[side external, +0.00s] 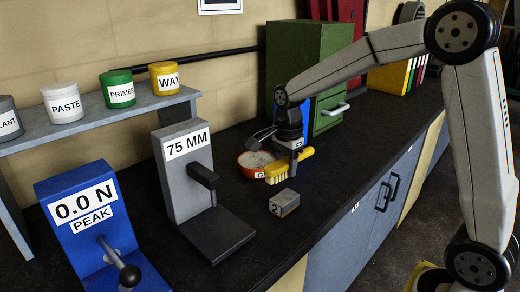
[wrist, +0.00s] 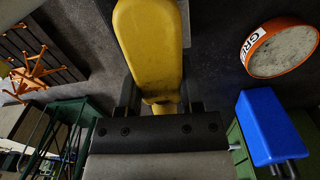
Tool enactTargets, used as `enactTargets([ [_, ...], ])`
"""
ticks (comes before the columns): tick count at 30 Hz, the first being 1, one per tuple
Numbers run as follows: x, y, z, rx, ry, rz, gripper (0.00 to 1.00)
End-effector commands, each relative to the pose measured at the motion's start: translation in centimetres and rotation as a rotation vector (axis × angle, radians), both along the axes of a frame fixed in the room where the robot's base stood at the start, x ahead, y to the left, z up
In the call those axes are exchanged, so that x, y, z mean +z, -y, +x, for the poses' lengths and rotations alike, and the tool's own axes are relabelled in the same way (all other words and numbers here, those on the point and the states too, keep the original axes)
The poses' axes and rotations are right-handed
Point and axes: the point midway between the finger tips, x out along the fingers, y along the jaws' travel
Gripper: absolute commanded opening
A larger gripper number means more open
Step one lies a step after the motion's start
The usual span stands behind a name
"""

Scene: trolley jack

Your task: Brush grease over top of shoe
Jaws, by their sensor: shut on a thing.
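My gripper (side external: 293,150) is shut on a yellow brush (side external: 296,163), held above the dark bench with its pale bristles facing down. The brush also shows in the wrist view (wrist: 148,45), between my fingers. A small grey block marked "2" (side external: 285,203), which looks like the shoe, sits on the bench below and in front of the brush, apart from it. An orange tin of pale grease (side external: 253,161) stands behind the brush in the side view. The tin is at the upper right of the wrist view (wrist: 281,52). Whether the bristles carry grease cannot be seen.
A grey "75 MM" stand (side external: 186,165) and a blue "0.0 N PEAK" stand (side external: 84,222) are at the left. A shelf (side external: 100,125) holds several pots. A green cabinet (side external: 305,60) stands behind my gripper. The bench right of the block is clear.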

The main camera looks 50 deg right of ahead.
Motion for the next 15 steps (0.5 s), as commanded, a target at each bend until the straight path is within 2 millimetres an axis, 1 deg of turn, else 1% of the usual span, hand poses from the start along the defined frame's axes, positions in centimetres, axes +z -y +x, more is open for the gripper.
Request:
enactTargets([
  [15, -1.1, 2.0, -1.8, -0.628, 0.0, 0.0, 0.0],
])
